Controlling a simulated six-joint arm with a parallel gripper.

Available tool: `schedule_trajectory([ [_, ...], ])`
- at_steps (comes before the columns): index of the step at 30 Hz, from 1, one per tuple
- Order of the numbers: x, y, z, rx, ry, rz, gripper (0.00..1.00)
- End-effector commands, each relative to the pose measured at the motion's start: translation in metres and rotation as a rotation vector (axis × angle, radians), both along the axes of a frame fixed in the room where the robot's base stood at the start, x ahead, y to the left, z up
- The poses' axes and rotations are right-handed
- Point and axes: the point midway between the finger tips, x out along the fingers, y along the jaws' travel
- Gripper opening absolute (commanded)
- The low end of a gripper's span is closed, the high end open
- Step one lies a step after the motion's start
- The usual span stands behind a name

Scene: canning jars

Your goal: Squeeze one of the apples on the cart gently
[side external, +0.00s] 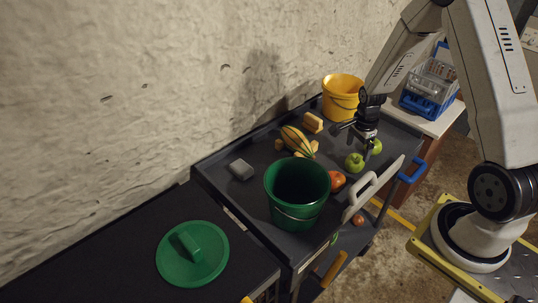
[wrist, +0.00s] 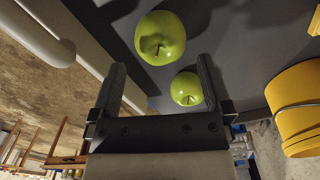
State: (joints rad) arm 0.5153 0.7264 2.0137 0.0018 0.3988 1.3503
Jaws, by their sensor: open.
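Two green apples lie on the dark cart (side external: 260,205). The nearer one (side external: 355,162) sits just left of the other (side external: 376,146) in the side view. In the wrist view, one apple (wrist: 160,38) shows beyond the fingertips and looks larger. The other apple (wrist: 186,88) shows between the fingers, close to the right finger. My gripper (wrist: 161,63) is open with nothing held. In the side view my gripper (side external: 358,142) points down just above and beside the apples, and partly overlaps the farther one. I cannot tell whether a finger touches an apple.
A yellow bucket (side external: 343,97) stands behind my gripper. A green bucket (side external: 297,192), a reddish round fruit (side external: 336,181), a striped gourd (side external: 297,140) and a grey block (side external: 241,170) are on the cart. The cart's pale handle (side external: 372,190) rises along the near edge.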

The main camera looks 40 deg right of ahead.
Motion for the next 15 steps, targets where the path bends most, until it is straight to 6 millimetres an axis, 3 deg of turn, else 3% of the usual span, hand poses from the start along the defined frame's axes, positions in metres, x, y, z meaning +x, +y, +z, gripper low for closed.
schedule_trajectory([
  [15,0.000,0.001,-0.052,0.002,0.000,0.001,1.00],
])
